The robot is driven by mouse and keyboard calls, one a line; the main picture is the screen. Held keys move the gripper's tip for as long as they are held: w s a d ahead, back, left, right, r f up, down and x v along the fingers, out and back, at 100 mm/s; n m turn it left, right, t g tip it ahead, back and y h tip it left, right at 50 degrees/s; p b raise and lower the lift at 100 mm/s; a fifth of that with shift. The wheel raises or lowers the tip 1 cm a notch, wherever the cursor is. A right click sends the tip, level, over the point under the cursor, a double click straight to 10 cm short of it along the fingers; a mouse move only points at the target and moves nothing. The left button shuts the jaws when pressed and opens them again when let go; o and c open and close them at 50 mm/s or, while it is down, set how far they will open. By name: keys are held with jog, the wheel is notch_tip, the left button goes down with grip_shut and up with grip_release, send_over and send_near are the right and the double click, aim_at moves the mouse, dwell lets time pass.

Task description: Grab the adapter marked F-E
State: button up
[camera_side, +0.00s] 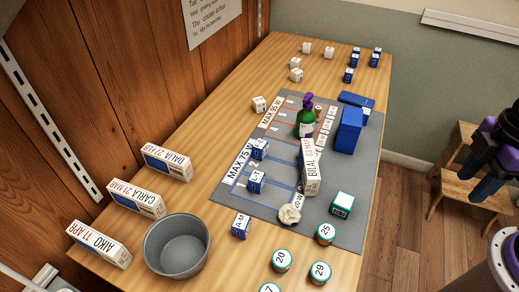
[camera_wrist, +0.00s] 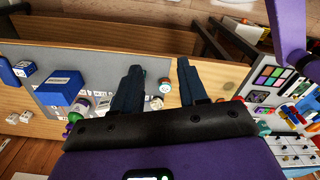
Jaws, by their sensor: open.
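Several small blue-and-white adapters stand about. One marked L-T (camera_side: 256,181) is on the grey mat and one marked A-M (camera_side: 241,225) is on the wood by the mat's front. Another adapter (camera_side: 259,148) sits on the mat behind L-T, its marking too small for me to read. More blue adapters (camera_side: 348,75) stand at the far end of the table, also unreadable. I cannot make out F-E on any of them. My gripper (camera_wrist: 158,66) is open and empty in the wrist view. In the side view my purple arm is at the right, apart from the table.
On the grey mat (camera_side: 225,192) stand a green bottle (camera_side: 305,123), a white BIJAL box (camera_side: 310,167), a blue box (camera_side: 348,130) and a crumpled pale lump (camera_side: 289,214). A grey bowl (camera_side: 176,246) and labelled boxes (camera_side: 166,164) line the left. Numbered jars (camera_side: 320,272) stand in front.

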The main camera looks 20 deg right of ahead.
jog(key=o, duration=0.6)
